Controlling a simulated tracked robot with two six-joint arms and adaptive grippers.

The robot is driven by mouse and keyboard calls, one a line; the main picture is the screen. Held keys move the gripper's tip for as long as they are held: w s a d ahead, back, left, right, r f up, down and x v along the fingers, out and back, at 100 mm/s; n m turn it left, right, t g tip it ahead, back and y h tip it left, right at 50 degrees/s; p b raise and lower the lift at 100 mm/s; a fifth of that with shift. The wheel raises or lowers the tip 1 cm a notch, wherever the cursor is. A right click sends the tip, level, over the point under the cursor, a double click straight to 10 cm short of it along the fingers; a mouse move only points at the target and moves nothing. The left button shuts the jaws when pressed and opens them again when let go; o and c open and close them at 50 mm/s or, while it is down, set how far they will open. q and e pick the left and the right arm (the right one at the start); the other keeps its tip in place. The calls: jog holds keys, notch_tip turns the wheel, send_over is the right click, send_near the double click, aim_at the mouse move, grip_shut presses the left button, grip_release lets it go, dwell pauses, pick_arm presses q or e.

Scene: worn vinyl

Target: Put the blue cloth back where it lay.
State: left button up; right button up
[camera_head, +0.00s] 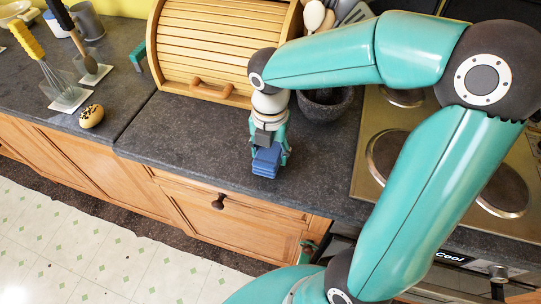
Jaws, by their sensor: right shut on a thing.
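The blue cloth (265,163) is folded into a small thick stack. It is at the dark countertop (205,135), in front of the bread box. My right gripper (268,152) points down from above and is shut on the cloth, with a finger at each side of it. I cannot tell whether the cloth touches the counter or is just above it.
A wooden roll-top bread box (215,45) stands behind the cloth. A dark stone bowl (328,105) is close at the right, by the stove (400,150). A bun (91,116) and a whisk (50,75) are on the left. The counter left of the cloth is clear.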

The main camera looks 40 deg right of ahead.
aim_at(270, 150)
jog(key=shift+f, duration=1.1)
jog(key=shift+f, duration=0.1)
jog(key=o, duration=1)
jog(key=shift+r, duration=0.2)
notch_tip(270, 150, up, 12)
jog(key=shift+f+p, duration=0.1)
jog(key=shift+p, duration=0.3)
